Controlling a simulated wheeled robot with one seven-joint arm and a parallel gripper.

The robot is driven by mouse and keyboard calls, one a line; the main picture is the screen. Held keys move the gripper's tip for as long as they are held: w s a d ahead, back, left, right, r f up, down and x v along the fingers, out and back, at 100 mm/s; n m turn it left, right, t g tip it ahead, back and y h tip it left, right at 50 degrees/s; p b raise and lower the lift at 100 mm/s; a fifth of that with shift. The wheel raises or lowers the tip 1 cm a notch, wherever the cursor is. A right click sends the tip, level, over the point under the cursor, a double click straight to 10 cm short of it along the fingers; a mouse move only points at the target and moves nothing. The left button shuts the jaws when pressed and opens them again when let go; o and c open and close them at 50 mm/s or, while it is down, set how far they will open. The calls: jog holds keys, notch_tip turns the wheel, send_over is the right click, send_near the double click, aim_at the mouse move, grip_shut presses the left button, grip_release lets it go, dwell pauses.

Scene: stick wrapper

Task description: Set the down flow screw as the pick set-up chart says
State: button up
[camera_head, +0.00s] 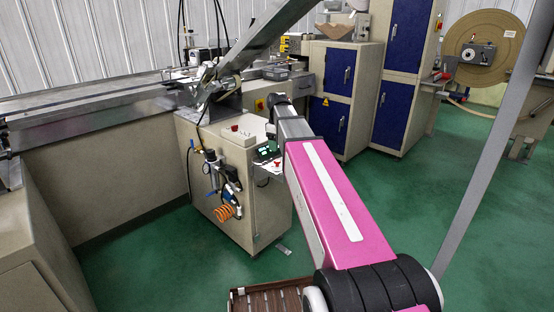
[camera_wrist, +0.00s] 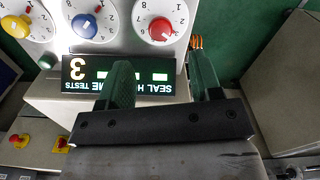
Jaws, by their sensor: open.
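My gripper (camera_wrist: 160,80) is open and empty, with its two dark green fingers apart in the wrist view. Beyond the fingers is a light panel with a yellow knob (camera_wrist: 14,25), a blue knob (camera_wrist: 85,26) and a red knob (camera_wrist: 160,29) on numbered dials. In the head view the gripper end (camera_head: 268,152) is beside the beige cabinet, partly hidden by my pink arm. I cannot make out the down flow screw or the pick set-up chart.
The beige cabinet (camera_head: 255,200) carries air fittings (camera_head: 212,160) and an orange coiled hose (camera_head: 226,211) on its front. A red button box (camera_head: 236,132) sits on its top. Blue-doored cabinets (camera_head: 330,125) stand behind.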

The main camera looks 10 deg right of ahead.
aim_at(277, 160)
notch_tip(277, 160, down, 7)
jog(key=shift+f, duration=0.2)
dwell(0.4)
jog(key=c, duration=0.9)
